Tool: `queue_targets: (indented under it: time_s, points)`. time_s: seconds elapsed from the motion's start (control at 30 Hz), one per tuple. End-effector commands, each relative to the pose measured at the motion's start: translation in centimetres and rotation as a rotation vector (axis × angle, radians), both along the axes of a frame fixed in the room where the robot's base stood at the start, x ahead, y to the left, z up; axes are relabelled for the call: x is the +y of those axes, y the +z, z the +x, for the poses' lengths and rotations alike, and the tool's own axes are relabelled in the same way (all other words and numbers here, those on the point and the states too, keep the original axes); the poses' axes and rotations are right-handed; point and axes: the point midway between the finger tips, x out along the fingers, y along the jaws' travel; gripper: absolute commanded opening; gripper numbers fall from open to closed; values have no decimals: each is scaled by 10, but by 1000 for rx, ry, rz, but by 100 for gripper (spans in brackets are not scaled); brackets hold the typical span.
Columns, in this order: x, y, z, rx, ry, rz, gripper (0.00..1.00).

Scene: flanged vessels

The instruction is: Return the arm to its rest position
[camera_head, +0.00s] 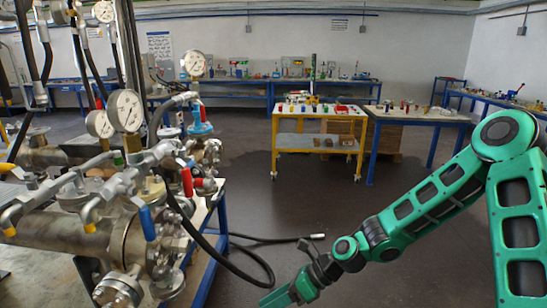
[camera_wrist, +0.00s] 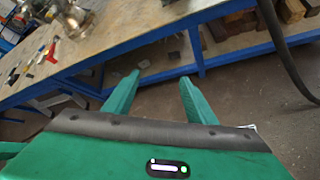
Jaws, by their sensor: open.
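My green arm reaches in from the right edge in the head view, bent at the elbow and pointing down to the lower middle. My gripper (camera_head: 278,298) is at the bottom edge there, partly cut off, to the right of the vessel bench. In the wrist view my gripper (camera_wrist: 161,78) shows two green fingers spread apart with nothing between them. Beyond the fingertips are the blue edge of a bench (camera_wrist: 150,67) and the floor. I cannot tell whether the fingertips are near or touching the bench.
Flanged vessels (camera_head: 125,240) with gauges, valves and hoses fill the left. A black hose (camera_head: 245,268) hangs close to my gripper. A yellow cart (camera_head: 275,145) and a table (camera_head: 418,116) stand mid-room.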

Motion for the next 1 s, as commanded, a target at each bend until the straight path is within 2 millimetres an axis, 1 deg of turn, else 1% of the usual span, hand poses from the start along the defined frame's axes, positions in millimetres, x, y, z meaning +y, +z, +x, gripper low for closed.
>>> queue_targets:
  time_s: [0.03,0.07,0.1,0.17,0.2,0.27,0.33,0.4,0.47,0.5,0.57,0.6,0.7,0.8,0.87,0.9,1.0]
  points:
    - [-18,-7,-1,-62,51,-59,51]
    - [-30,-11,-3,-96,85,-92,51]
    - [-45,-16,-4,-142,132,-136,51]
    - [-69,-20,-6,-206,202,-199,51]
    - [-86,-22,-7,-244,248,-240,51]
    - [-110,-22,-8,-297,320,-299,51]
    - [-139,-20,-10,-353,399,-363,51]
    - [-168,-15,-12,-401,479,-424,51]
    - [-193,-8,-15,-436,548,-473,51]
    - [-208,-2,-17,-459,593,-503,51]
    - [-232,7,-20,-486,657,-545,51]
    - [-247,14,-24,-503,700,-570,51]
    - [-282,34,-33,-538,803,-626,51]
    - [-314,57,-47,-566,898,-669,51]
    - [-332,71,-56,-579,952,-690,51]
    - [-343,80,-63,-589,986,-701,51]
    - [-367,103,-83,-611,1068,-718,51]
